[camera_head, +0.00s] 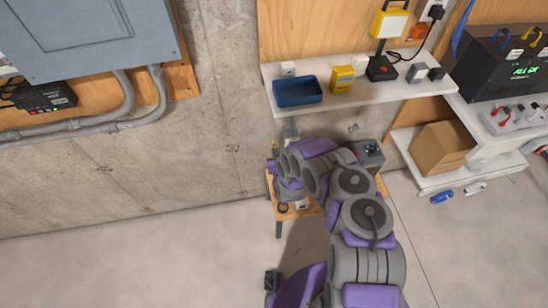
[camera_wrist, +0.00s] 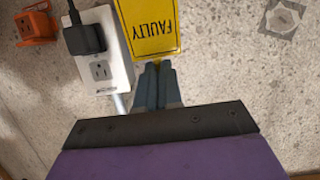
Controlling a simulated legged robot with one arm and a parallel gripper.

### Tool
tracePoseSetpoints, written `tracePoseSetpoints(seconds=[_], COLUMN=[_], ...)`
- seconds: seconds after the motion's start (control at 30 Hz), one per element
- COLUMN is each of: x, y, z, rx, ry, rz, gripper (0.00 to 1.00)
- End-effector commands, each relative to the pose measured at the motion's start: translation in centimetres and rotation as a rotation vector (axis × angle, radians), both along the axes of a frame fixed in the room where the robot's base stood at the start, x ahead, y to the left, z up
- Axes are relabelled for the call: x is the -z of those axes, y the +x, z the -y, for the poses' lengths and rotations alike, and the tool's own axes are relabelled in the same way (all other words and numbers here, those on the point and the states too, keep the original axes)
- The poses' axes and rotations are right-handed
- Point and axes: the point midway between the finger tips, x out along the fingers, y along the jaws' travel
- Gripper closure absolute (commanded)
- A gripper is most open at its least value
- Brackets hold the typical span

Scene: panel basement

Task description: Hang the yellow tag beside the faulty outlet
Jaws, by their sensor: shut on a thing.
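In the wrist view, my gripper (camera_wrist: 157,72) is shut on the lower edge of a yellow tag (camera_wrist: 150,28) marked FAULTY. The lettering appears upside down, and the tag's top is cut off by the frame. A white outlet (camera_wrist: 103,72) on the concrete wall is immediately left of the tag, with a black plug (camera_wrist: 84,38) in its upper socket. The tag's left edge lies close to the outlet's right edge. I cannot tell whether the tag touches the wall. In the head view, my arm hides the gripper and the tag.
An orange box (camera_wrist: 36,27) and a grey wall plate (camera_wrist: 282,18) flank the outlet area. In the head view, a white shelf (camera_head: 352,99) holds a blue tray (camera_head: 297,91) above my arm. A small wooden table (camera_head: 284,214) stands below; a cardboard box (camera_head: 441,147) sits right.

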Motion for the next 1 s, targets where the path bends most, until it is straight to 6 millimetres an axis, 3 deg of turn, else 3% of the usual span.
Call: tracePoseSetpoints(seconds=[0.43,1.0], x=[0.7,0.8], y=[1.4,1.6], z=[-1.0,-1.0], rx=[-0.003,-0.003], ry=[-0.007,-0.007], rz=[-0.003,-0.001], gripper=[1.00,1.00])
